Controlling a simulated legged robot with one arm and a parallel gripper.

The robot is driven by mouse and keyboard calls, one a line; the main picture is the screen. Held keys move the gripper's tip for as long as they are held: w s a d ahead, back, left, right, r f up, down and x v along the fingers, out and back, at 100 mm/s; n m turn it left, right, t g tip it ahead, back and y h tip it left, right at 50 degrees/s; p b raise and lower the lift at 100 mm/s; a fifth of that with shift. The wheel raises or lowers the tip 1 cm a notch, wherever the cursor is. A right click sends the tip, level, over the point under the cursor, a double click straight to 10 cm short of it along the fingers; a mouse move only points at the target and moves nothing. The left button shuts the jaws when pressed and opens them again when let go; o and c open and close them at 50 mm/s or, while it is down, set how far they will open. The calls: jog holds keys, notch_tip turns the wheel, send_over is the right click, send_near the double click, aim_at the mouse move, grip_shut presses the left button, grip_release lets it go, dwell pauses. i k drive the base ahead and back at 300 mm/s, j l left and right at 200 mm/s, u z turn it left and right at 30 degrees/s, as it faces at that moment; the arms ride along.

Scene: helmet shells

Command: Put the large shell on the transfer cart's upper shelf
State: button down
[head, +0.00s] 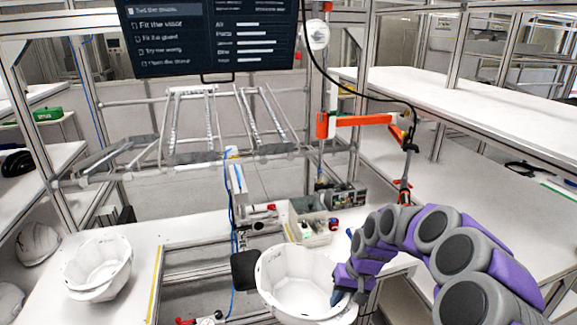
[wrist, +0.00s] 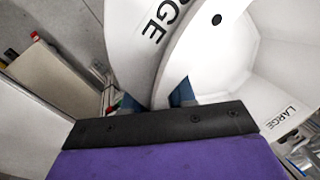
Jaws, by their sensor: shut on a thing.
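A white shell (head: 285,275), open side up, is at the lower middle of the head view. In the wrist view the same shell (wrist: 225,50) fills the top and right and bears the word LARGE. My gripper (head: 345,287) is shut on its right-hand rim; in the wrist view its blue-grey fingertips (wrist: 168,97) sit at the rim, one on either side of the wall. The shell is tilted slightly and its bottom edge is cut off in the head view. I cannot tell for certain which surface is the transfer cart's upper shelf.
A second white shell (head: 97,267) stands on the left table (head: 130,235). A parts bin (head: 312,232) and an orange tool arm (head: 360,121) are behind my gripper. A long white upper surface (head: 465,92) at right lies above a lower one (head: 455,165), both largely clear, with upright posts.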

aim_at(524, 215)
jog(key=i+j+z, duration=0.15)
jog(key=z, duration=1)
